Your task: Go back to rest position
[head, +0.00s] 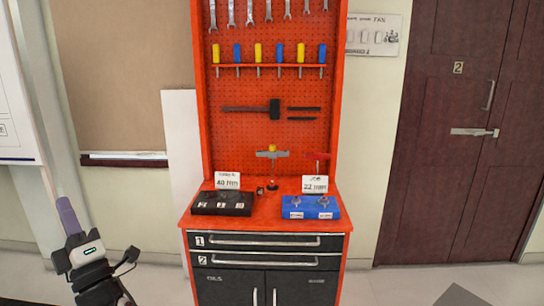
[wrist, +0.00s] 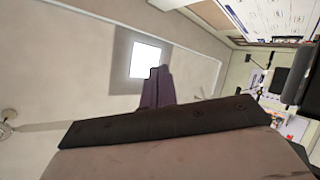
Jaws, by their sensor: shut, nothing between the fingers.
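My gripper (head: 64,203) is at the lower left of the head view, pointing up, with its purple-grey fingers together and nothing held. It stands well left of the red workbench (head: 262,272), in front of the pale wall, and touches nothing that I can see. In the wrist view the shut fingers of my gripper (wrist: 159,72) point toward the ceiling (wrist: 70,60) and a bright square ceiling light (wrist: 146,60).
The workbench carries a black box (head: 222,208) and a blue box (head: 318,216). Tools hang on its red pegboard (head: 250,150). A brown double door (head: 440,130) is at right. A whiteboard (head: 14,110) is at far left, above my gripper. Floor (head: 400,285) shows clear at right.

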